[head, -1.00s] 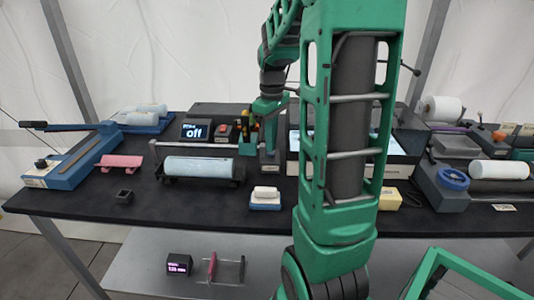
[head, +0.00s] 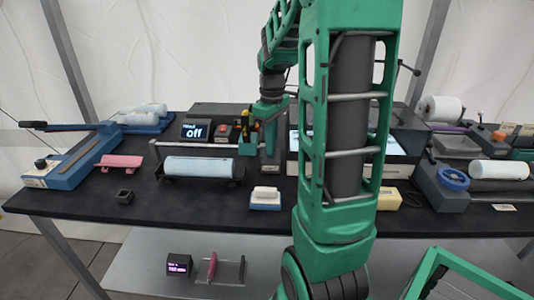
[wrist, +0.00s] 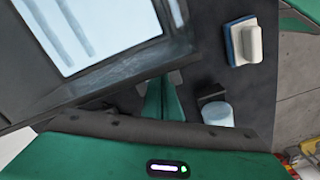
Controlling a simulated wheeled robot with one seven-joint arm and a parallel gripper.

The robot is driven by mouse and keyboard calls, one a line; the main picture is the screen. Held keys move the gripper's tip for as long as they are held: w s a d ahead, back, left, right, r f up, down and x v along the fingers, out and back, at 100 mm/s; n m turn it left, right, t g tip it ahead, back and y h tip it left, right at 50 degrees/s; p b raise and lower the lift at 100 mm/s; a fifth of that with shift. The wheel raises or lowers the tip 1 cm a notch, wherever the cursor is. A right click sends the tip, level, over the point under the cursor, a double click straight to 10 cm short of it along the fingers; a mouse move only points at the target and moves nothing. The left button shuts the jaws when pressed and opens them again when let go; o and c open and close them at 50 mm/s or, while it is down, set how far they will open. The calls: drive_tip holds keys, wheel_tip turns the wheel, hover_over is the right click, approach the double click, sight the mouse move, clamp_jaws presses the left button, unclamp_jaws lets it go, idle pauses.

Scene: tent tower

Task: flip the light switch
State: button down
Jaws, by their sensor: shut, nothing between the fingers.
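My gripper (head: 268,150) points down over the black table beside the bright-panelled light box (head: 293,142), partly hidden by my arm. In the wrist view its green fingers (wrist: 164,98) are shut and empty, close to the dark frame of the light box (wrist: 90,25). I cannot make out a light switch for certain; the part of the box behind my arm is hidden. A small box with a red button (head: 221,130) stands left of my gripper. Beside it a display (head: 195,131) reads "off".
A white block on a blue base (head: 265,198) lies in front of my gripper. A pale blue roll (head: 200,167) rests on a stand to the left. A green holder with tools (head: 246,140) stands close to my gripper.

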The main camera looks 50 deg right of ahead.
drive_tip(key=shift+f, duration=0.2)
wheel_tip(320, 180, up, 7)
idle(1.1)
idle(0.5)
drive_tip(key=s+a+f+m, duration=0.2)
drive_tip(key=s+a+m, duration=0.1)
drive_tip(key=s, duration=0.3)
drive_tip(key=s+a+f+m, duration=0.2)
drive_tip(key=s+a+m, duration=0.1)
drive_tip(key=s+a, duration=0.2)
drive_tip(key=s+a+f+m, duration=0.2)
drive_tip(key=s+a, duration=0.2)
drive_tip(key=s, duration=0.4)
drive_tip(key=shift+s+a+f+m, duration=0.25)
drive_tip(key=shift+s+a+m, duration=0.05)
drive_tip(key=shift+a+m, duration=0.1)
